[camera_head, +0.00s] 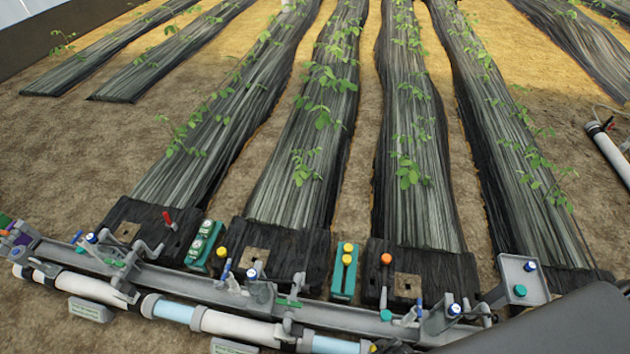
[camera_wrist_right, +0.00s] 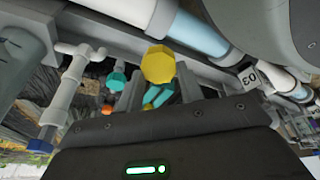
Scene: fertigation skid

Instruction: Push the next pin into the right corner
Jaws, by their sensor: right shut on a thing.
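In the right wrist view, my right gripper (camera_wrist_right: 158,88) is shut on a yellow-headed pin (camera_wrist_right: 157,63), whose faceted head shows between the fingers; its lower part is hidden. In the head view, a teal holder (camera_head: 342,290) has two yellow pin heads (camera_head: 348,247) at its far end. An orange pin head (camera_head: 386,258) shows at the left part of the right black end sheet (camera_head: 455,270). Another yellow pin head (camera_head: 221,252) shows left of the middle end sheet (camera_head: 315,245). I cannot tell which corner is meant. My left gripper is out of view.
A grey rail with white and blue pipe (camera_head: 240,325) runs along the front, with valves and clamps. A second teal holder (camera_head: 203,247) stands further left. Planted black-covered beds (camera_head: 310,150) stretch away behind.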

